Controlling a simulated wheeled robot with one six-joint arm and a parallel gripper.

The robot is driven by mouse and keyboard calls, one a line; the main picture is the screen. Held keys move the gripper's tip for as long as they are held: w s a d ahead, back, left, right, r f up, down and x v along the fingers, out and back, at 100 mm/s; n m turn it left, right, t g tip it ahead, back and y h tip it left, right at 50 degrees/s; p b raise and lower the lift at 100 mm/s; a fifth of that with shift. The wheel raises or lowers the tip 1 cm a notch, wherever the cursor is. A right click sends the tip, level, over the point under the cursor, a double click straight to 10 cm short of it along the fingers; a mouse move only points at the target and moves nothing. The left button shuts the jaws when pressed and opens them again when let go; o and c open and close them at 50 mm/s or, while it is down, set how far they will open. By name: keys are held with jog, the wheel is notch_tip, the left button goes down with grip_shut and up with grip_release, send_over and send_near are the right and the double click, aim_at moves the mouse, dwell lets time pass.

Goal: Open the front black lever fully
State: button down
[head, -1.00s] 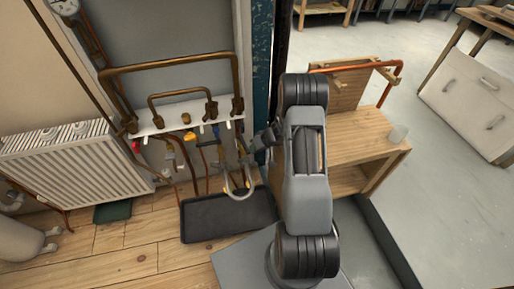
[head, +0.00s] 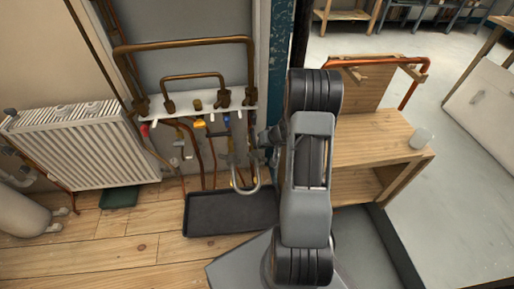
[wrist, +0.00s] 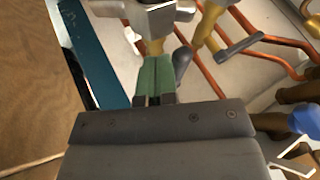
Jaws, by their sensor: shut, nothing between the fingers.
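My gripper (wrist: 155,72) is shut and empty in the wrist view, its green-sided fingers together. A dark rounded lever (wrist: 182,62) stands just right of the fingertips, by a brass valve body; I cannot tell whether they touch. A second dark grey lever (wrist: 240,48) sits farther right, on another brass fitting. I cannot tell for sure which one is the front black lever. In the head view my gripper (head: 243,158) is small, at the right end of the valve row, and the lever there is too small to make out.
A white valve rail (head: 215,113) carries copper pipes and coloured handles. A blue handle (wrist: 304,118) is at the wrist view's right edge. A black tray (head: 230,213) lies below. A radiator (head: 80,150) stands left, a wooden bench (head: 370,140) right. A teal post (head: 280,60) rises beside my arm.

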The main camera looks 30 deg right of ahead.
dwell(0.4)
jog(key=d+p+v, duration=0.1)
jog(key=p+v, duration=0.2)
jog(key=v, duration=0.7)
jog(key=s+a+r+n+g+p, duration=0.1)
jog(key=a+r+p, duration=0.55)
jog(key=r, duration=0.55)
jog(key=s+a+r+n+g+p, duration=0.1)
jog(key=s+a+r+p, duration=0.1)
jog(key=a+r+p, duration=0.75)
jog(key=s+a+r+h+p, duration=0.1)
jog(key=s+r+p, duration=0.3)
jog(key=r, duration=0.4)
jog(key=s+a+r+h+p, duration=0.1)
jog(key=s+r+p, duration=0.3)
jog(key=r, duration=0.5)
jog(key=s+a+r+n+h+p, duration=0.1)
jog(key=s+a+r+p, duration=0.2)
jog(key=r+p, duration=0.3)
notch_tip(320, 180, up, 3)
jog(key=shift+s+r+g+h+p, duration=0.15)
jog(key=shift+s+g+h+p, duration=0.2)
jog(key=shift+s, duration=0.55)
